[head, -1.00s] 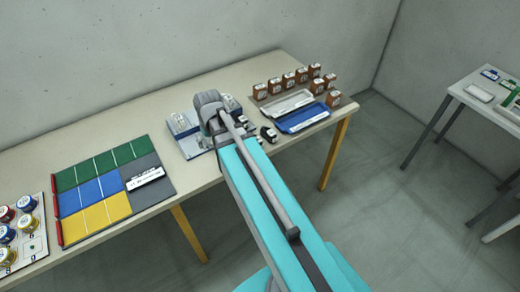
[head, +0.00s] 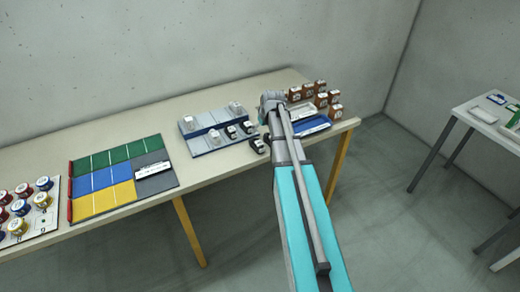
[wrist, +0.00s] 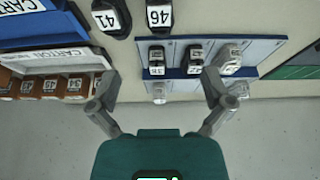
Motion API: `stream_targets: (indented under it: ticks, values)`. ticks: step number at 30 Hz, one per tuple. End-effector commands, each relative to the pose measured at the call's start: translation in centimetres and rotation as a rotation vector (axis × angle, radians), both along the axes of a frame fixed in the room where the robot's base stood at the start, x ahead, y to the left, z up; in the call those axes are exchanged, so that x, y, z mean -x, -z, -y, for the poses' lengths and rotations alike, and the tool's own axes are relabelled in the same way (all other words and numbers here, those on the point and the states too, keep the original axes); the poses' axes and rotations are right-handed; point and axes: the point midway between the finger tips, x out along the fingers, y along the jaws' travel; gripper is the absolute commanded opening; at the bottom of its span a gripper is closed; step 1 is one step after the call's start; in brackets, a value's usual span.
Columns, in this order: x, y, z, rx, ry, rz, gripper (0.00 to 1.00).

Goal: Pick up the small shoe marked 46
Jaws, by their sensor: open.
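The small shoe marked 46 (wrist: 159,17) is dark with a white number label and stands at the top of the wrist view, cut by the frame edge. In the head view a dark shoe (head: 257,146) on the table just off the rack's right end appears to be it; its number is unreadable there. A similar shoe marked 41 (wrist: 110,18) stands left of it in the wrist view. My gripper (wrist: 161,78) is open and empty, its fingers apart and short of shoe 46. In the head view my gripper (head: 272,99) is over the table, right of the rack.
A blue-grey rack (head: 206,149) holds several dark and grey shoes close beside shoe 46. A white tray (wrist: 55,60), a blue tray (head: 312,129) and brown cartons (head: 333,111) stand on the other side. A coloured board (head: 120,152) lies farther left.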

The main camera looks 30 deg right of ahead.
Motion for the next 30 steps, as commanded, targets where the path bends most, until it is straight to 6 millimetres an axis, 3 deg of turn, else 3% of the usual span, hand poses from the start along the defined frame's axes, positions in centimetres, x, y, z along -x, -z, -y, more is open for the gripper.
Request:
stream_targets:
  ticks: [14, 30]
  values:
    - [-0.1, 0.4, 0.0, 0.000, 0.000, 0.000, 1.00]
    - [-1.7, 4.4, -0.2, 0.000, -0.001, -0.001, 1.00]
